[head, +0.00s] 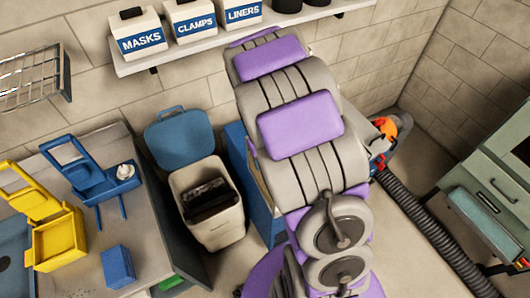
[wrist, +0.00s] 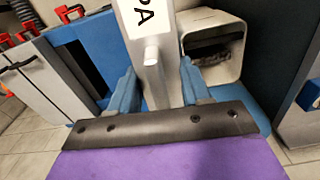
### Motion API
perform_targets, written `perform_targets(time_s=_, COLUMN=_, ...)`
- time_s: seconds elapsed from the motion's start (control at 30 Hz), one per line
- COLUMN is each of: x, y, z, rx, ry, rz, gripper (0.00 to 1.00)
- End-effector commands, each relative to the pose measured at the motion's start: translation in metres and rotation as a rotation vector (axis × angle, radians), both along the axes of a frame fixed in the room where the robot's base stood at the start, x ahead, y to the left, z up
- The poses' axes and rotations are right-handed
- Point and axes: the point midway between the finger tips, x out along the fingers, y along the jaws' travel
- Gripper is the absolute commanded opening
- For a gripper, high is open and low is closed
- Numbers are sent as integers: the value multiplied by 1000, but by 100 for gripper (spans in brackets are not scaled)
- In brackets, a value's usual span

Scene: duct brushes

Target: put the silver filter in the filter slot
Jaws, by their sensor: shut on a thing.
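In the wrist view my gripper (wrist: 158,68) has its two blue fingers shut on the silver filter (wrist: 151,85), a pale grey slab with a short peg and a white label ending in "PA". The filter stands out ahead of the fingers, its far end cut off by the top edge. To its left is a blue housing (wrist: 97,28) with a dark upright opening (wrist: 80,66), which looks like the filter slot. The filter is beside this opening, and I see no part of it inside. In the head view my arm hides the gripper, the filter and the opening.
A whitish bin (head: 217,230) with a raised blue lid stands left of my arm; a workbench (head: 150,215) holds yellow and blue stands. A black ribbed hose (head: 425,220) runs along the floor at right. A green cabinet (head: 490,170) stands far right. A shelf (head: 190,45) holds labelled boxes.

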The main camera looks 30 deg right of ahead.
Motion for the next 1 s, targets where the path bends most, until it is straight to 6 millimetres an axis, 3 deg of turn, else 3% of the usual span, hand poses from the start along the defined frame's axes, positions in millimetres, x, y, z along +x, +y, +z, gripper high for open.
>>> perform_targets(time_s=0.6, x=-3, y=1, z=48, rx=0, ry=0, rz=-1, gripper=0)
perform_targets(time_s=1.0, x=-2, y=2, z=48, rx=0, ry=1, rz=2, gripper=0)
